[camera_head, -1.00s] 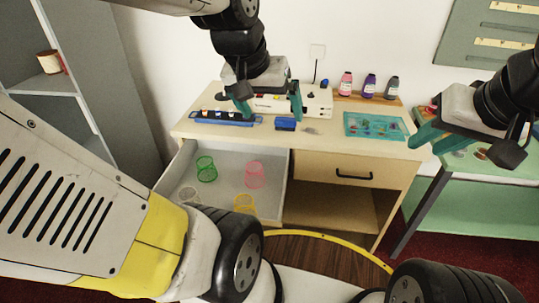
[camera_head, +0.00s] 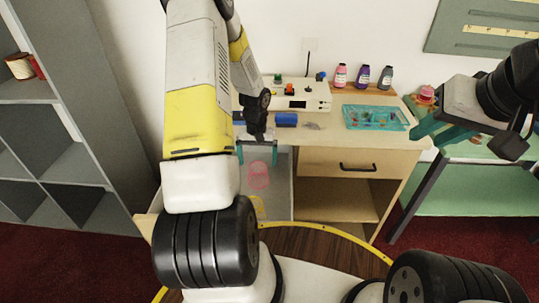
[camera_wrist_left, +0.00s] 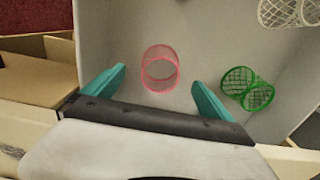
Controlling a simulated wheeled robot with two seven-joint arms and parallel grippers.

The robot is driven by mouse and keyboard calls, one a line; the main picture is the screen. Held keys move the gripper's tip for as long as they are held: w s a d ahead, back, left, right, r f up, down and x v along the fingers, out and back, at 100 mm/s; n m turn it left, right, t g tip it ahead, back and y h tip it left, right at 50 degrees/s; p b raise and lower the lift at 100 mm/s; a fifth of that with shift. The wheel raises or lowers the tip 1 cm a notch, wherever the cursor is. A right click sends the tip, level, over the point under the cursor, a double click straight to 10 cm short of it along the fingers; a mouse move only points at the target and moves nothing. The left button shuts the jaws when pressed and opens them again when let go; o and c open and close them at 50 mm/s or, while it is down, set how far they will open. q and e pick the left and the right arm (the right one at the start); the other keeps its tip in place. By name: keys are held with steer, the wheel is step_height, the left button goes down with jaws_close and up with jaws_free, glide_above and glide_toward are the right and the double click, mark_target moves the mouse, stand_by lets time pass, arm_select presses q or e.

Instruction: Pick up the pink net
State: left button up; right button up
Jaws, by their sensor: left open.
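The pink net (camera_head: 259,176), a small open mesh cylinder, lies in the open drawer (camera_head: 281,190). My left gripper (camera_head: 257,153) is open above the drawer, and in the head view its fingers show just behind the net. In the left wrist view the pink net (camera_wrist_left: 160,69) shows between the two teal fingers (camera_wrist_left: 158,77), with nothing held. How far the fingers are above it I cannot tell. My right gripper (camera_head: 436,134) is off to the right, away from the drawer, with teal fingers apart.
A green net (camera_wrist_left: 247,90) and a white net (camera_wrist_left: 288,12) lie in the drawer. A yellow net (camera_head: 258,207) is partly hidden by my arm. On the counter stand a white device (camera_head: 300,95), a teal tray (camera_head: 374,118) and bottles (camera_head: 363,77).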

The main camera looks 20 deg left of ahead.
mark_target(258, 174)
arm_select(q)
steer(key=f, duration=0.8)
steer(key=shift+w+a+f, duration=0.2)
steer(key=shift+w+f, duration=0.05)
steer(key=shift+f, duration=0.05)
steer(key=c, duration=1.4)
